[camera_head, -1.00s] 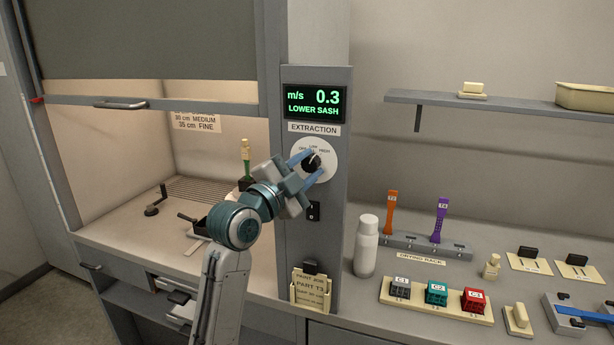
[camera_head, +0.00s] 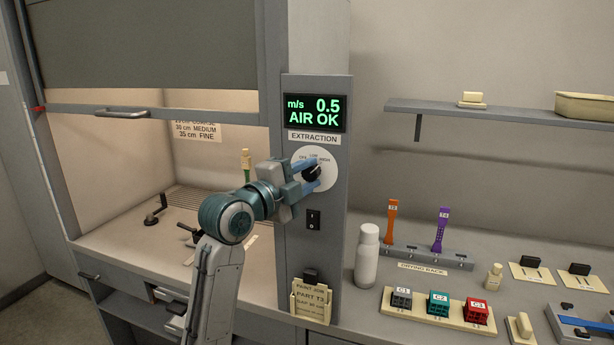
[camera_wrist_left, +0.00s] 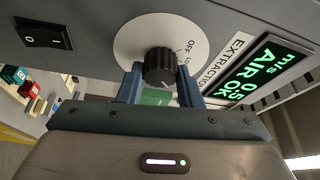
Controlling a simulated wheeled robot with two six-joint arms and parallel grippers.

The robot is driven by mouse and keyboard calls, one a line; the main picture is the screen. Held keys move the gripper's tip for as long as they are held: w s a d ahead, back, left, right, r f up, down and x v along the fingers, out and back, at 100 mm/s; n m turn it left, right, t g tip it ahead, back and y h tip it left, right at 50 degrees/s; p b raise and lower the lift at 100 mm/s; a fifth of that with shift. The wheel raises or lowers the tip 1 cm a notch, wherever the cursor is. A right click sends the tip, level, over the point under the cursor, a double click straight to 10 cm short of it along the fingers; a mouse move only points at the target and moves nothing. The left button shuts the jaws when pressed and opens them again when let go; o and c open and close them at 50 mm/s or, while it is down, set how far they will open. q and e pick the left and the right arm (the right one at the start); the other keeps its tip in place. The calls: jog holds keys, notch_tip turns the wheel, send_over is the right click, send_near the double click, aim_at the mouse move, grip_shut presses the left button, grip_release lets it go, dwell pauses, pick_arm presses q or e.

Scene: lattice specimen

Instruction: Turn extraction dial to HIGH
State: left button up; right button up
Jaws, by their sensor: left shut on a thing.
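The extraction dial is a black ribbed knob (camera_head: 315,173) on a round white plate (camera_head: 329,180), marked OFF, LOW and HIGH, on a grey post. My left gripper (camera_head: 310,171) is shut on the knob, one blue finger on each side. In the left wrist view, the knob (camera_wrist_left: 160,66) sits between the fingers, and OFF and part of LOW can be read. I cannot tell which mark the knob points to. The display (camera_head: 315,113) above reads 0.5 m/s and AIR OK. My right gripper is not in view.
A rocker switch (camera_head: 314,219) is below the dial, with a card holder (camera_head: 311,298) further down. The fume hood's sash (camera_head: 150,45) is partly raised at left. A white bottle (camera_head: 367,256), a drying rack (camera_head: 425,257) and colored blocks stand on the right counter.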

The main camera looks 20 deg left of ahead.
pick_arm(q)
jog(key=o, duration=1)
jog(key=shift+w+a, duration=0.1)
jog(key=shift+b+v, duration=1.85)
jog(key=shift+v, duration=3.6)
